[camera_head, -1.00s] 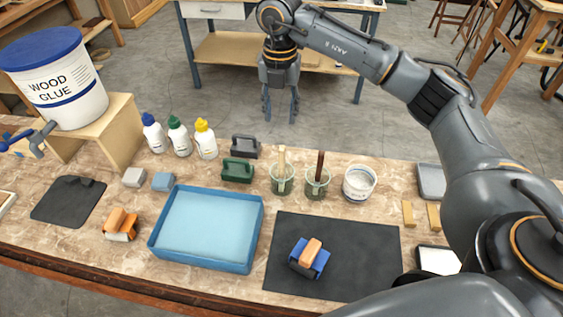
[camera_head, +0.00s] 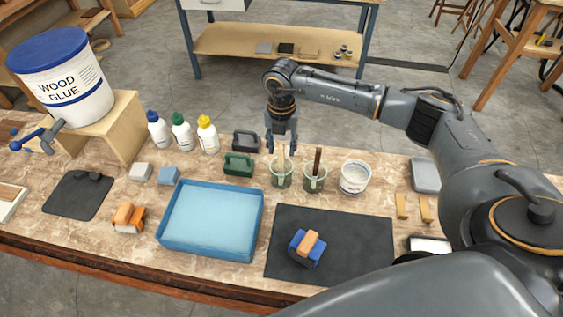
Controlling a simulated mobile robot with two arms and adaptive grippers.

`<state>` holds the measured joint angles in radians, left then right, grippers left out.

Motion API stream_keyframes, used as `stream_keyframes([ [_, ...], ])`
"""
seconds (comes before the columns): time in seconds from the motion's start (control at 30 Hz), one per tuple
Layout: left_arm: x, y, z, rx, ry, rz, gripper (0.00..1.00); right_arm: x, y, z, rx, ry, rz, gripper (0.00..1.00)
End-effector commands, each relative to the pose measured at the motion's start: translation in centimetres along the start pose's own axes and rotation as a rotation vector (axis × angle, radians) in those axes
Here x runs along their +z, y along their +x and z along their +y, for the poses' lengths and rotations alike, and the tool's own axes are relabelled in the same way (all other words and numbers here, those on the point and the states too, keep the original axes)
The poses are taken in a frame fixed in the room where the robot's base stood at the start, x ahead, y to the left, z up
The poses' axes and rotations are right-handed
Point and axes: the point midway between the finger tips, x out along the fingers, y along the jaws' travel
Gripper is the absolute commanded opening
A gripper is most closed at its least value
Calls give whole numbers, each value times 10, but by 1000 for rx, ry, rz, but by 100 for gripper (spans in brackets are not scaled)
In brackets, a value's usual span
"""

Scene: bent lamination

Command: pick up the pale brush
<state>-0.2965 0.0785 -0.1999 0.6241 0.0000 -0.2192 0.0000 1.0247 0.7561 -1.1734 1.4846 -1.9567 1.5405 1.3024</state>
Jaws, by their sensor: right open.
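The pale brush (camera_head: 281,160) stands upright in a green-tinted glass jar (camera_head: 281,178), its light wooden handle sticking up above the rim. My right gripper (camera_head: 281,147) points down at the pale handle's top, with its fingers around or just behind it; I cannot tell which. The gripper is open, and the brush still stands in its jar. A dark brown-handled brush (camera_head: 317,161) stands in a similar jar (camera_head: 315,180) just to the right. My left gripper is not in view.
A white tub (camera_head: 355,177) stands right of the jars. A green block tool (camera_head: 239,164) and a dark one (camera_head: 246,141) are to their left. A blue tray (camera_head: 160,243) and a black mat (camera_head: 375,247) lie in front. Bottles (camera_head: 182,133) stand further left.

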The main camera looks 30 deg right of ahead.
Motion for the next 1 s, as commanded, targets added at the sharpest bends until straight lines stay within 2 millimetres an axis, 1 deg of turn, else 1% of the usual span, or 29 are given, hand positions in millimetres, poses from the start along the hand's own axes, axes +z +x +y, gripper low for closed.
stream_keyframes([
  [0.13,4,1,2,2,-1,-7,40,0,0,0,0,-1,0,42],
  [0.33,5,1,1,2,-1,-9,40,0,0,0,0,-1,0,1],
  [0.63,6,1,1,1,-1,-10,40,0,-1,0,1,-1,-1,0],
  [0.73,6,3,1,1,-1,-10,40,0,-4,1,2,-1,-2,0],
  [0.87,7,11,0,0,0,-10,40,1,-21,1,4,-2,-3,0],
  [1.0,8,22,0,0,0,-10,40,1,-50,1,5,-1,-5,0],
])
